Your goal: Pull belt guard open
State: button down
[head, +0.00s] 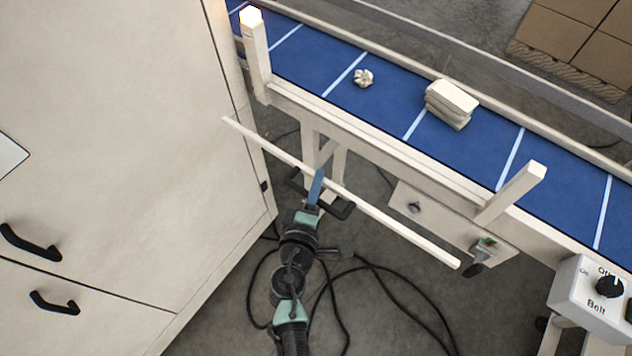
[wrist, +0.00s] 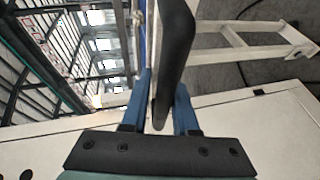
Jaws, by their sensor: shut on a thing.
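The belt guard (head: 400,232) shows in the head view as a long thin pale bar, apart from the conveyor's near side and roughly along it. Its left end is near the large cabinet. A black handle (head: 343,211) sits on the guard's near side; it also shows as a thick dark bar in the wrist view (wrist: 174,50). My gripper (head: 316,186) has its blue fingers at the handle. In the wrist view my gripper (wrist: 162,100) has one finger on each side of the handle, shut on it. The fingers' exact contact is partly hidden.
The conveyor's blue belt (head: 385,98) carries a stack of pale slabs (head: 451,104) and a crumpled piece (head: 363,78). Two pale posts (head: 257,55) (head: 512,193) rise on its near edge. A cabinet (head: 120,130) stands left. A belt switch box (head: 598,292) stands right. Cables (head: 375,272) lie on the floor.

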jog(key=shift+s, duration=0.1)
jog(key=c, duration=0.9)
grip_release()
jog(key=shift+c, duration=0.2)
jog(key=shift+o, duration=0.7)
jog(key=shift+r, duration=0.15)
jog(key=b+v, duration=0.3)
jog(key=v, duration=1)
